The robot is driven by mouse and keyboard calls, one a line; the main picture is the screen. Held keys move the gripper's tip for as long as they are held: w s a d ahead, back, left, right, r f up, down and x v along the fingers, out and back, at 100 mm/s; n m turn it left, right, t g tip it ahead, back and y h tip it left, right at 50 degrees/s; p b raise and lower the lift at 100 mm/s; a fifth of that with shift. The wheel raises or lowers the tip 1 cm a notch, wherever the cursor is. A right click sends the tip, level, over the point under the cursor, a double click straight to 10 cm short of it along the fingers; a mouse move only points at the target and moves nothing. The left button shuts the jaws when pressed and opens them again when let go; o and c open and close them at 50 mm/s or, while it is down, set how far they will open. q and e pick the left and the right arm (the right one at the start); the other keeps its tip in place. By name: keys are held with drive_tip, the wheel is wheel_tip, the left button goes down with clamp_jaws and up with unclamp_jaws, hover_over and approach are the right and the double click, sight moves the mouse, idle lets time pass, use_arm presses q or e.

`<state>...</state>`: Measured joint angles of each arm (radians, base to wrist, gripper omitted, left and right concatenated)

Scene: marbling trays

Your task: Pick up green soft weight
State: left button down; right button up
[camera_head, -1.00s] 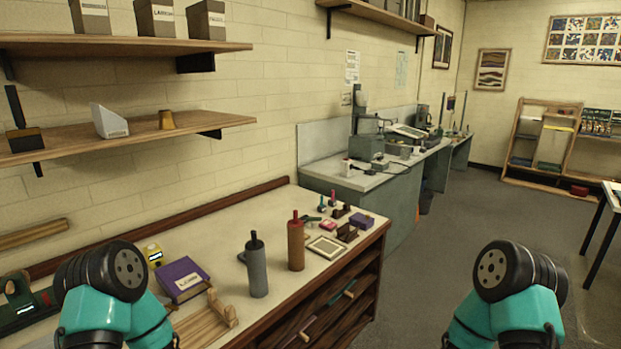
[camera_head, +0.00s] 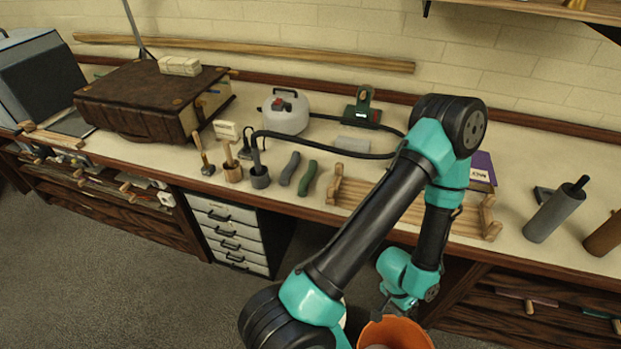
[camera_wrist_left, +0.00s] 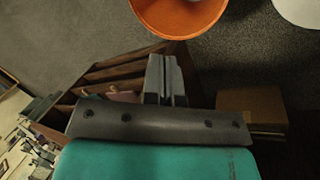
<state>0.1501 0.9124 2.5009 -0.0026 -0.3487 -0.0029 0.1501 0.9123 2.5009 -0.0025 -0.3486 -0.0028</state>
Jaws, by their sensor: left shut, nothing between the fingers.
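The green soft weight (camera_head: 308,179) lies near the front edge of the workbench in the head view, a short dark green roll beside a similar grey one (camera_head: 290,168). My left gripper (camera_head: 401,304) is low in front of the bench, beside an orange bucket and well apart from the green weight. In the left wrist view its fingers (camera_wrist_left: 166,78) are together with nothing between them. The green weight does not show in the wrist view. My right gripper is in neither current view.
A wooden rack (camera_head: 405,208) stands right of the green weight; a cluster of mallets (camera_head: 232,170) stands left. A black hose (camera_head: 325,146) curves behind. The orange bucket (camera_head: 398,333) is below the bench edge, and my left arm crosses in front of the rack.

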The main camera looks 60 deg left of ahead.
idle(0.4)
use_arm(q)
drive_tip(key=c, duration=0.6)
unclamp_jaws()
drive_tip(key=shift+w, duration=0.1)
